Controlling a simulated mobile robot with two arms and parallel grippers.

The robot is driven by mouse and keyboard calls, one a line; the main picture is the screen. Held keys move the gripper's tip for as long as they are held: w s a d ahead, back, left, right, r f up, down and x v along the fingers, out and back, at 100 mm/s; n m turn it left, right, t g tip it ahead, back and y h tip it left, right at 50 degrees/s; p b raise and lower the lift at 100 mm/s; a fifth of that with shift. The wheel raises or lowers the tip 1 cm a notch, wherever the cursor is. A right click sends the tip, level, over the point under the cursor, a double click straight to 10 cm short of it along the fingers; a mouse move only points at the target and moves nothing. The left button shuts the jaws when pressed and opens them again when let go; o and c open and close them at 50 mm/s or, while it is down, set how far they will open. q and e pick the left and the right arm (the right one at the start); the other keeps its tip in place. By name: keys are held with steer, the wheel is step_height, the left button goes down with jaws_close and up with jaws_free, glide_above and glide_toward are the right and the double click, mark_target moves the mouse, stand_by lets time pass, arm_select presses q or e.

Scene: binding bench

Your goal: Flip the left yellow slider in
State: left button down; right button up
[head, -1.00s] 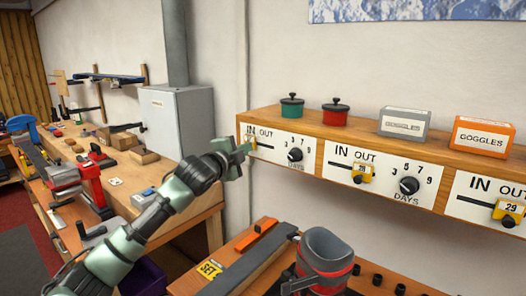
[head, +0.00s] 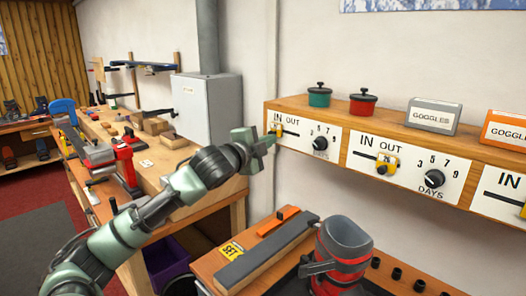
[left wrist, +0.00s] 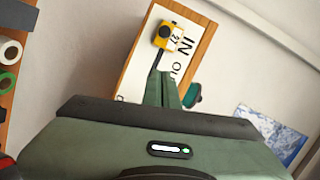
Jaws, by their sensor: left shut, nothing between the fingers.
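The left yellow slider (head: 277,129) is on the leftmost white IN/OUT panel (head: 318,141) of the wooden shelf front. It sits at the IN end of its dark slot, partly hidden by my gripper in the head view. The left wrist view shows the slider (left wrist: 165,36) clearly beside the IN label, with the slot running toward OUT. My left gripper (head: 268,141) is shut and empty, its tips close to the slider. In the left wrist view the fingertips (left wrist: 163,88) lie over the OUT side of the panel, apart from the slider in the picture. My right gripper is out of view.
A second yellow slider (head: 387,163) and a black DAYS knob (head: 434,179) are on the middle panel. Green (head: 319,95) and red (head: 363,101) pots and goggles boxes (head: 432,116) stand on the shelf. A red-and-grey mug-like vessel (head: 343,250) stands on the bench below.

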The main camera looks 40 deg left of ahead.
arm_select(q)
steer(key=s, duration=0.1)
steer(key=s+d+b, duration=0.1)
steer(key=s, duration=0.1)
steer(key=shift+s+d+r, duration=0.15)
steer(key=shift+s+r, duration=0.15)
steer(key=shift+s, duration=0.1)
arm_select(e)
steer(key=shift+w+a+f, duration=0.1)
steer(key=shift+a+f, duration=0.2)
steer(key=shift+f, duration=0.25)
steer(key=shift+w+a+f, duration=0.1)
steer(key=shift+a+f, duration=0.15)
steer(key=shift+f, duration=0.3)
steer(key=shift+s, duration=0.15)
arm_select(q)
steer(key=shift+f, duration=0.1)
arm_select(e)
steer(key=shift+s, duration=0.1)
